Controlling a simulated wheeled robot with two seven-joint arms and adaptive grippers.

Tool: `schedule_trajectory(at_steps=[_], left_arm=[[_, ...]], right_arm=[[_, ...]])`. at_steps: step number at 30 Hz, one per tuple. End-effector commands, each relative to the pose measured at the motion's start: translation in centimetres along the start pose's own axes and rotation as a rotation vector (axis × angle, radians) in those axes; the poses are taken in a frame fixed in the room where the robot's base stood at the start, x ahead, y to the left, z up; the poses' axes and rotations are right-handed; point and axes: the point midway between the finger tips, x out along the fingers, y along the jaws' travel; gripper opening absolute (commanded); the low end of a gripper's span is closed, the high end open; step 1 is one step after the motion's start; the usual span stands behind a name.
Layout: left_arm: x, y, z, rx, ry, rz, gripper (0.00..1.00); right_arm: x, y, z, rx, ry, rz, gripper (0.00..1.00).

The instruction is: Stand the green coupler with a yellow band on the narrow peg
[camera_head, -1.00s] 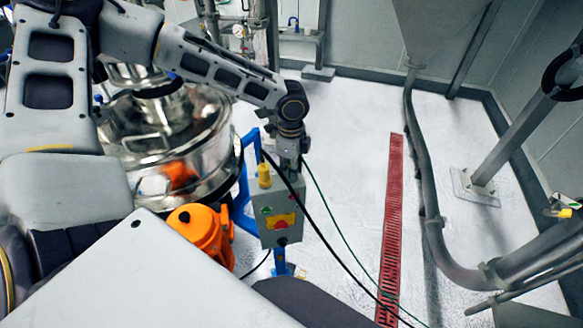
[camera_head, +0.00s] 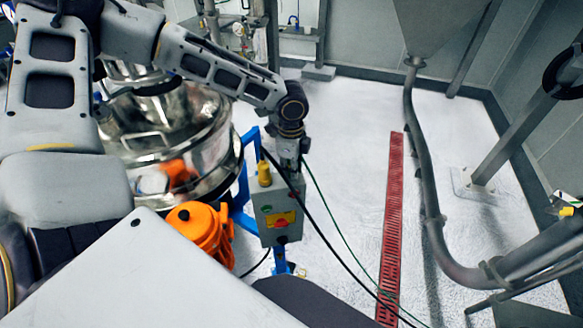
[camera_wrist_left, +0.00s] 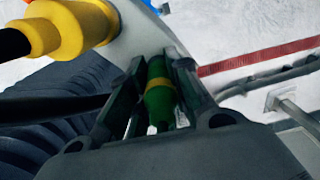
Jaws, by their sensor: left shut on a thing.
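The green coupler with a yellow band (camera_wrist_left: 160,95) is held between the two dark fingers of my left gripper (camera_wrist_left: 158,68) in the left wrist view. Its upper end shows between the fingers, and its lower end is partly covered by the gripper body. In the head view my left gripper (camera_head: 290,158) points down just behind the top of the grey control box. The coupler cannot be made out there. I cannot pick out the narrow peg in either view. My right gripper is not in view.
The grey control box (camera_head: 267,227) has a yellow cable gland (camera_head: 264,174) on top, close to my gripper. A shiny steel sifter (camera_head: 190,120) and an orange motor (camera_head: 203,230) stand to its left. Black and green cables hang to the right, over open floor with a red drain grate (camera_head: 391,220).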

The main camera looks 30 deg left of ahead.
Motion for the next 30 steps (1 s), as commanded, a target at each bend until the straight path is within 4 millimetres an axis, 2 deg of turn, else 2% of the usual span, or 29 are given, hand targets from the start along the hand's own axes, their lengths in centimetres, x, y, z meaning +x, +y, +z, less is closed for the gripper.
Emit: schedule_trajectory(at_steps=[9,10,15,30], left_arm=[[0.32,0.0,0.0,0.0,0.0,0.0,0.0],[0.29,-0.01,-0.01,0.0,0.0,0.0,0.23],[0.27,0.0,0.0,0.0,0.0,0.0,0.45],[-0.17,-0.01,-0.01,0.0,0.0,0.0,0.45]], right_arm=[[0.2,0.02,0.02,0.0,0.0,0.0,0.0],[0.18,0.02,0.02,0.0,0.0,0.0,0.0],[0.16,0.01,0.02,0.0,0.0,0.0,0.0],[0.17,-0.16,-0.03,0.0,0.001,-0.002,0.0]])
